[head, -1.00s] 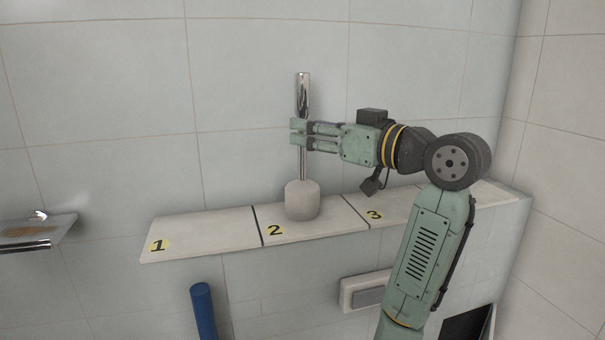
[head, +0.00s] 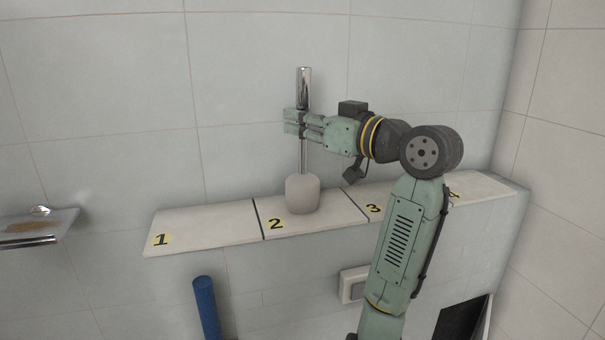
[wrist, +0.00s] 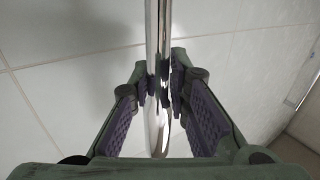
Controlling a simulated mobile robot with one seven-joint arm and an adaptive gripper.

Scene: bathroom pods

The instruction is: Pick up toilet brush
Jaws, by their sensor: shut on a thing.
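The toilet brush (head: 304,88) stands upright on section 2 of the wall shelf. It has a shiny metal handle and a rounded off-white lower part (head: 302,194) that appears to rest on the shelf. I cannot tell whether that part is a holder or the brush's own head. My gripper (head: 295,122) comes in from the right and is shut on the upper part of the handle. In the wrist view the handle (wrist: 160,35) runs between my purple-padded fingers (wrist: 165,85). The fingers hide a short piece of it.
The pale shelf (head: 205,228) is marked with numbered sections. Sections 1 and 3 look empty beside the brush. Below are a blue cylinder (head: 206,308) and a white wall plate (head: 352,284). A glass soap dish (head: 35,228) is at the left. The tiled wall is close behind.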

